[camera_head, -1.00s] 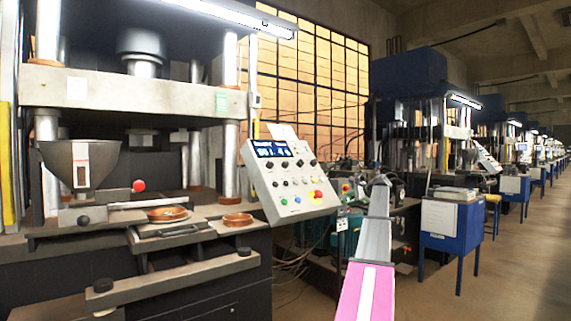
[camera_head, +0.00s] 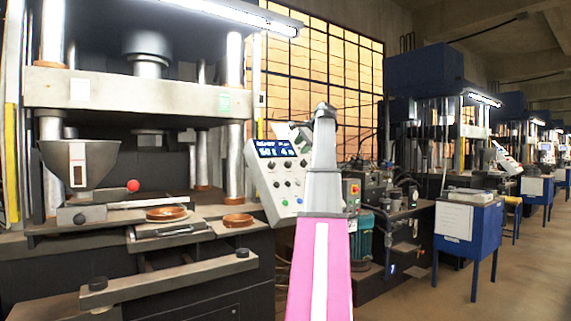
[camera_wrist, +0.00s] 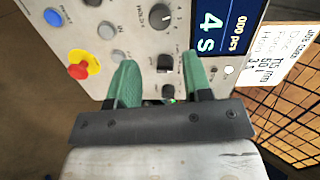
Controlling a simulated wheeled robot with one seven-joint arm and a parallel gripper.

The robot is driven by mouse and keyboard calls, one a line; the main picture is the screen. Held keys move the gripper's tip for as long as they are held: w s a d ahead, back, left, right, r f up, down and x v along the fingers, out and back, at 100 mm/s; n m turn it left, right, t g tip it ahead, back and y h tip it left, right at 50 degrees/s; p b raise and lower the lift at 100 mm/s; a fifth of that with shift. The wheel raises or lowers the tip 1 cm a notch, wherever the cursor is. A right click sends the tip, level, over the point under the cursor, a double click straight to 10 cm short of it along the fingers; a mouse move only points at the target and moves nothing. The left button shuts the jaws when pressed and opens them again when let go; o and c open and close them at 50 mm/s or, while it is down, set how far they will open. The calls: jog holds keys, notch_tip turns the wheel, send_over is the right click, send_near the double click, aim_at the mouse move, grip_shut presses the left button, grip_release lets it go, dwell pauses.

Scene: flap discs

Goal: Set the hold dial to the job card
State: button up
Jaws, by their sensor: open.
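The sloped control panel (camera_head: 262,193) of the press stands at picture centre, its right part hidden behind my arm. The wrist view shows its face close up, turned sideways. A black dial with a scale (camera_wrist: 164,18) sits at the top; its label is hard to read. The blue display (camera_wrist: 213,35) reads 4 s and 000 pcs. The white job card (camera_wrist: 287,48) is beside it; its hold line seems to start with 3, but is blurred. My gripper (camera_wrist: 160,72) is open, green fingers apart over the panel's lower black knobs, below the dial, with nothing held.
A red button on a yellow base (camera_wrist: 82,65), a blue button (camera_wrist: 54,17) and grey buttons lie left of the fingers. The press bed (camera_head: 200,229) with brown discs is left of the panel. A blue cabinet (camera_head: 470,225) stands right, with open floor beyond.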

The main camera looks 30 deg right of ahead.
aim_at(289, 163)
jog(key=x, duration=1)
jog(key=shift+w+f, duration=0.2)
jog(key=c, duration=0.7)
